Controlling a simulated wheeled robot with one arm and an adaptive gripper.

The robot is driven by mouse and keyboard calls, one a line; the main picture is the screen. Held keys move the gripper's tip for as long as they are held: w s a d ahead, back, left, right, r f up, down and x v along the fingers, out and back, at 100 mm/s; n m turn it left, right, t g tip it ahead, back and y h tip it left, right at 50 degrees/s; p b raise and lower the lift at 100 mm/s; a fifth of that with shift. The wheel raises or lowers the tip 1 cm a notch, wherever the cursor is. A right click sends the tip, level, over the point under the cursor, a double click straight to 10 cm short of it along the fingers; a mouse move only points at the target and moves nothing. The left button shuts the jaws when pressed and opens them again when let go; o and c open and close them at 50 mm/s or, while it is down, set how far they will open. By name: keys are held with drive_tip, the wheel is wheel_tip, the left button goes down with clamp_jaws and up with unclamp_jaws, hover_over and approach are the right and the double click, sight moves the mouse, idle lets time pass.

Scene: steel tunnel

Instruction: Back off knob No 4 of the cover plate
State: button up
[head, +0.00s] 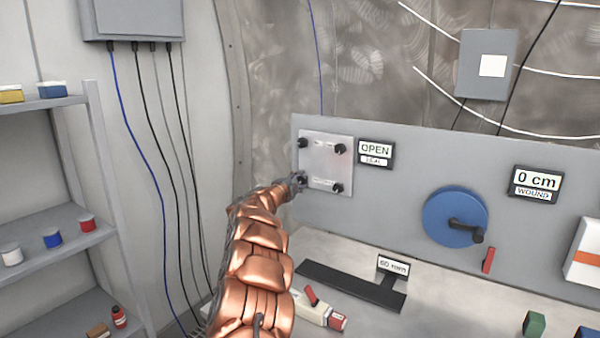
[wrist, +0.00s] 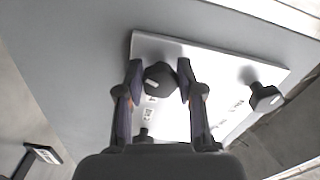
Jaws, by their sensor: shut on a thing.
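The cover plate (head: 322,165) is a light square plate on the grey panel, with a dark knob near each corner. My gripper (head: 299,181) is at its lower left knob. In the wrist view my gripper (wrist: 160,74) is shut on this knob (wrist: 160,80), one finger on each side. Another knob (wrist: 265,97) stands free at the right in that view. A third is partly hidden beside a finger. In the head view the upper left knob (head: 303,143), upper right knob (head: 340,148) and lower right knob (head: 338,188) are clear. Their numbers are too small to read.
A sign (head: 375,149) reading OPEN, SEAL is right of the plate. Farther right are a blue crank wheel (head: 452,216) and a 0 cm sign (head: 537,181). A dark bracket (head: 350,287) and a white and red tool (head: 318,309) lie on the bench below. Shelves (head: 60,240) stand left.

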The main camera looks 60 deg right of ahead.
drive_tip(key=shift+n+p, duration=1.55)
drive_tip(key=shift+n, duration=0.15)
drive_tip(key=shift+f, duration=0.1)
drive_tip(key=o, duration=1.2)
drive_tip(key=shift+c, duration=0.2)
drive_tip(key=shift+a, duration=0.1)
drive_tip(key=a, duration=1.1)
drive_tip(key=shift+s+a, duration=0.3)
drive_tip(key=shift+a, duration=0.1)
